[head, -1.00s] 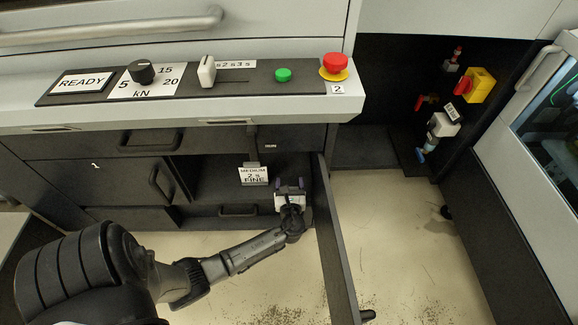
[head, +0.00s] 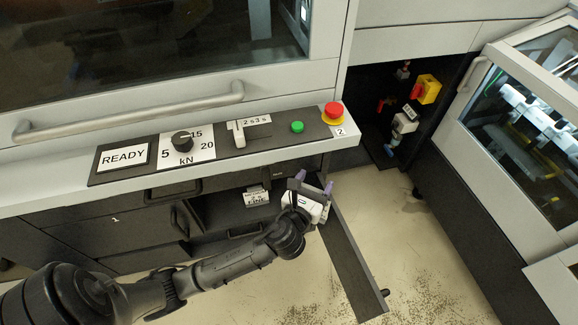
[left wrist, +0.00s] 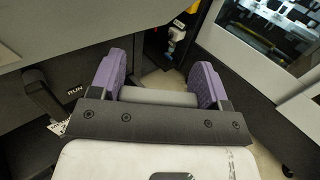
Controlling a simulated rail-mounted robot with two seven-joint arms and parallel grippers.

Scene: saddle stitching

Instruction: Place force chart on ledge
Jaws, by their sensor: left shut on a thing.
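My left gripper (head: 311,187) is just below the console's front edge, near the top of the open cabinet door. In the left wrist view its purple fingers (left wrist: 158,85) are on either side of a grey bar-like thing (left wrist: 158,97), and it is shut on this. I cannot tell whether this is the force chart. A small white card (head: 256,197) with black print is in the cabinet opening, left of the gripper and apart from it. A light grey ledge (head: 60,191) runs along the console front. My right gripper is not in view.
The console carries a black knob (head: 182,141), a white slider (head: 239,134), a green button (head: 297,127) and a red stop button (head: 334,110). The dark cabinet door (head: 350,265) stands open over the floor. A glazed machine (head: 520,130) stands at right. Floor between is clear.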

